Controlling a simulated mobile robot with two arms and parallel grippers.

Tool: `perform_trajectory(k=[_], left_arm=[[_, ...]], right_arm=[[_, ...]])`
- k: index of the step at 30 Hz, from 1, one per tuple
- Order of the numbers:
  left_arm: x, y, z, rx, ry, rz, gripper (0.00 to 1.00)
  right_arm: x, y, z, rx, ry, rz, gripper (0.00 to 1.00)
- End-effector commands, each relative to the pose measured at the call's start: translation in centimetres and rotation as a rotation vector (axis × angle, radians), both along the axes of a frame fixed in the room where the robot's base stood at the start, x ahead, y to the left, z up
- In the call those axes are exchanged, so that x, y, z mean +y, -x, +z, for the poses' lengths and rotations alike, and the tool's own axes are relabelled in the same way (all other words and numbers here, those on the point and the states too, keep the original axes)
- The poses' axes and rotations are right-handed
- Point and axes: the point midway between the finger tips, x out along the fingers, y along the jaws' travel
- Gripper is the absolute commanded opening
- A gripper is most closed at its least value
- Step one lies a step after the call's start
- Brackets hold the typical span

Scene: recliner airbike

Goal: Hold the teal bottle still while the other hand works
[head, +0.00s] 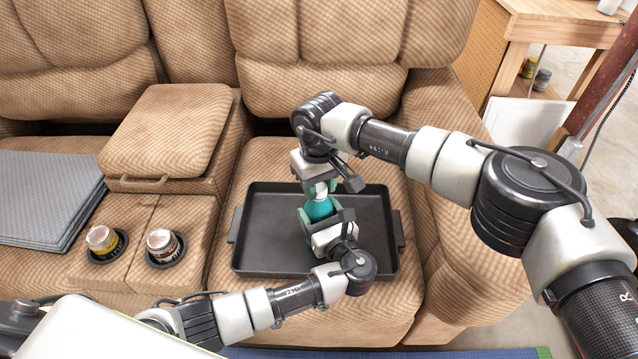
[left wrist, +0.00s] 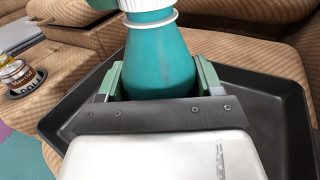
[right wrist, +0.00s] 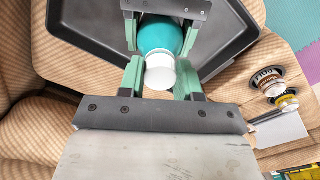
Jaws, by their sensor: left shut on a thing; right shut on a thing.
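The teal bottle (head: 319,209) stands upright over the black tray (head: 270,262) on the recliner seat. It has a white cap, which shows in the right wrist view (right wrist: 160,72). My left gripper (head: 322,222) is shut around the bottle's body from the front; its green fingers flank the teal body (left wrist: 160,62) in the left wrist view. My right gripper (head: 320,186) comes from above and is shut on the white cap. The bottle's base is hidden behind my left gripper, so I cannot tell whether it touches the tray.
Two cans sit in cup holders in the console at left, one yellow (head: 102,239) and one brown and white (head: 162,243). A grey folded mat (head: 45,195) lies on the left seat. The tray's left part is bare. A wooden workbench (head: 545,30) stands at back right.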

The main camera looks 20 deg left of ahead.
Motion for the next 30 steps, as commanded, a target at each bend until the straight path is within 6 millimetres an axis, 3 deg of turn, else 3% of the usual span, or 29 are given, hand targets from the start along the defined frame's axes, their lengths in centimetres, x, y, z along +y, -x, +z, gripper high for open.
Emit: perform_trajectory(k=[2, 3, 8, 17, 27, 30], left_arm=[[0.0, 0.1, 0.0, 0.001, -0.001, 0.000, 0.00], [0.0, 0.1, 0.0, 0.001, -0.001, 0.000, 0.00], [0.0, 0.1, 0.0, 0.001, -0.001, 0.000, 0.00], [0.0, 0.0, 0.0, 0.001, 0.000, 0.000, 0.00], [0.0, 0.0, 0.0, 0.001, 0.000, 0.000, 0.00], [0.0, 0.0, 0.0, 0.001, 0.000, 0.000, 0.00]], right_arm=[[0.0, -0.1, 0.1, -0.003, -0.001, -0.002, 0.05], [0.0, -0.1, 0.1, -0.003, -0.001, -0.002, 0.36], [0.0, -0.1, 0.0, -0.002, -0.001, -0.003, 0.59], [0.0, 0.0, 0.2, -0.001, -0.001, -0.003, 0.59], [0.0, -0.1, 4.1, -0.002, -0.001, -0.004, 0.59], [0.0, 0.0, 4.5, -0.001, -0.001, -0.008, 0.55]])
